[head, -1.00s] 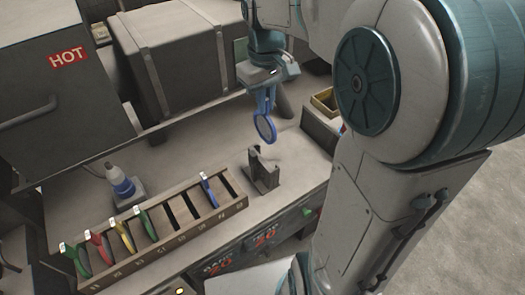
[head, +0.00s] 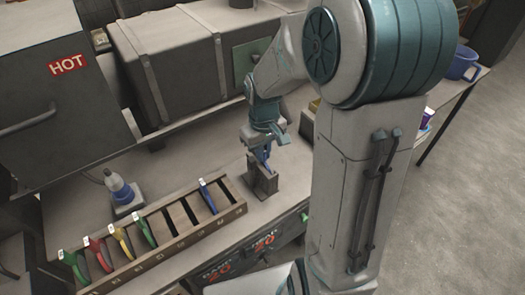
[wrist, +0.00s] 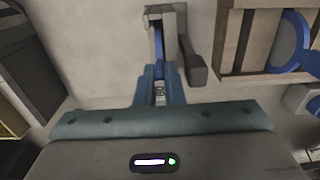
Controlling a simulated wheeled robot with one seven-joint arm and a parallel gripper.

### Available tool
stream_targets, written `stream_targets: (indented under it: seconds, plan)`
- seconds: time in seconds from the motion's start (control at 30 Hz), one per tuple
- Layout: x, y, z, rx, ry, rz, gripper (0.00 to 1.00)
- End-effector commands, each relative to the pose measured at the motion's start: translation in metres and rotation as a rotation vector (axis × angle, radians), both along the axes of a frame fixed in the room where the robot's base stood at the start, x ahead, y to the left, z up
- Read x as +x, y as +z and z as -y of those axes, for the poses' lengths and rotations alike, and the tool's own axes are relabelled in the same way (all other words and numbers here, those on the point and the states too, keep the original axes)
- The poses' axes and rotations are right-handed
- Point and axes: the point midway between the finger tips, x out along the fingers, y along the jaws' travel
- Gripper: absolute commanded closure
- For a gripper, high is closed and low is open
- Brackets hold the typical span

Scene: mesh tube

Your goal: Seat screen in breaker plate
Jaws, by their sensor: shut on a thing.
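My gripper (head: 264,150) is shut on a blue-rimmed screen (wrist: 158,48), its fingers on the tab. In the head view, a strip of the blue screen (head: 265,160) shows below the fingers, at the grey slotted stand (head: 263,182) that looks like the breaker plate holder. In the wrist view, the screen is edge-on between the uprights of the stand (wrist: 194,72), and the fingers (wrist: 158,88) are just short of it. The screen's lower part is hidden, so I cannot tell how deep it sits.
A slotted rack (head: 161,256) with red, yellow, green and blue tabbed screens stands left of the stand. A box marked HOT (head: 66,110) and a grey barrel (head: 180,65) are at the back.

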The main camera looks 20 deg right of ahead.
Motion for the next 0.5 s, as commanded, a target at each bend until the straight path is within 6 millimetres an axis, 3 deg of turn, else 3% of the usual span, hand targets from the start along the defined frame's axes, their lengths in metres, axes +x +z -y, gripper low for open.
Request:
stream_targets:
  seconds: [0.27, 0.3, 0.33, 0.5]
  plan:
    - [0.0001, -0.0042, 0.0002, 0.0, 0.0, 0.0, 1.0]
    - [0.0001, -0.0036, 0.0003, 0.0, 0.0, 0.0, 0.86]
    - [0.0001, -0.0031, 0.0002, 0.0, -0.001, 0.0, 0.82]
    - [0.0, -0.003, 0.0003, 0.0, -0.001, 0.0, 0.82]
